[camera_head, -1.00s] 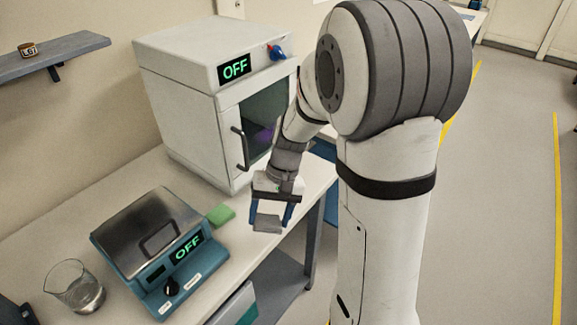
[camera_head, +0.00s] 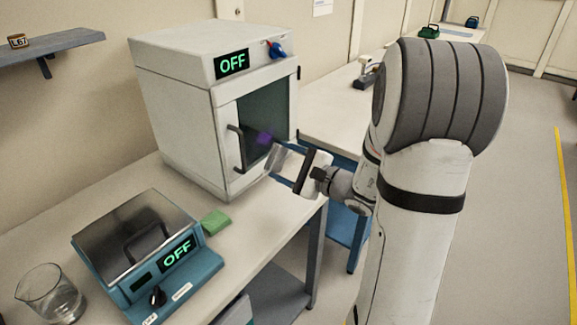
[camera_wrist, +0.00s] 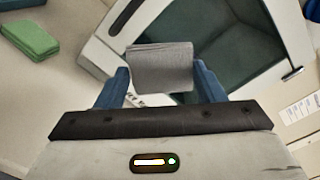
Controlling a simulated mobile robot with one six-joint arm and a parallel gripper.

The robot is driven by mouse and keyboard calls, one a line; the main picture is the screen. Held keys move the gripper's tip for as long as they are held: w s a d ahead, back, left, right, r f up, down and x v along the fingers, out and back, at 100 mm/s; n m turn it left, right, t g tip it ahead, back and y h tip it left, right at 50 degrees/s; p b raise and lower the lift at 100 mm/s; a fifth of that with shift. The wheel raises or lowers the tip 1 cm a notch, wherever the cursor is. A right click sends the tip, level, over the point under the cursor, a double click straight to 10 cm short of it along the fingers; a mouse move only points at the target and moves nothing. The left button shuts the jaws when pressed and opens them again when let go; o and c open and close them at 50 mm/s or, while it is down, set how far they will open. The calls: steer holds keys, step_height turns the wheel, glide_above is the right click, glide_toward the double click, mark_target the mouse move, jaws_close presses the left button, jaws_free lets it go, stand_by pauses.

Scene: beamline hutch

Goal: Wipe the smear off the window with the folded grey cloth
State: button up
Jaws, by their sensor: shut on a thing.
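My gripper (camera_head: 286,168) is shut on the folded grey cloth (camera_wrist: 161,67), which sits between its two blue fingers in the wrist view. In the head view the cloth (camera_head: 277,158) is in front of the window (camera_head: 276,112) in the door of the white cabinet (camera_head: 176,100). I cannot tell whether the cloth touches the glass. A purple smear (camera_head: 264,138) shows on the window, just up and left of the cloth. In the wrist view the dark window (camera_wrist: 215,30) is beyond the cloth, and the smear is not visible there.
A door handle (camera_head: 238,148) stands out left of the window. A green folded cloth or pad (camera_head: 215,222) lies on the bench (camera_head: 262,222), beside a blue device (camera_head: 186,285) with a metal lid. A glass beaker (camera_head: 50,294) stands at the left. A shelf (camera_head: 45,53) is above.

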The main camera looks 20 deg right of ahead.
mark_target(273, 133)
steer(key=shift+w+d+t, duration=0.2)
steer(key=shift+d+t, duration=0.05)
steer(key=shift+t, duration=0.05)
steer(key=shift+w+r, duration=0.1)
steer(key=shift+w, duration=0.05)
steer(key=p+x, duration=0.1)
steer(key=x, duration=0.4)
steer(key=shift+w+a, duration=0.2)
steer(key=shift+x, duration=0.85)
stand_by(0.3)
steer(key=shift+d, duration=0.1)
steer(key=shift+w+d+b, duration=0.35)
steer(key=shift+w+d, duration=0.1)
steer(key=shift+d, duration=0.25)
steer(key=shift+w+d+b, duration=0.35)
steer(key=shift+w+d, duration=0.15)
steer(key=shift+d, duration=0.2)
steer(key=shift+w+d+b, duration=0.3)
steer(key=shift+w+d, duration=0.4)
steer(key=shift+d, duration=0.2)
steer(key=shift+w+d+b, duration=0.3)
steer(key=shift+w+d, duration=0.45)
steer(key=shift+d, duration=0.15)
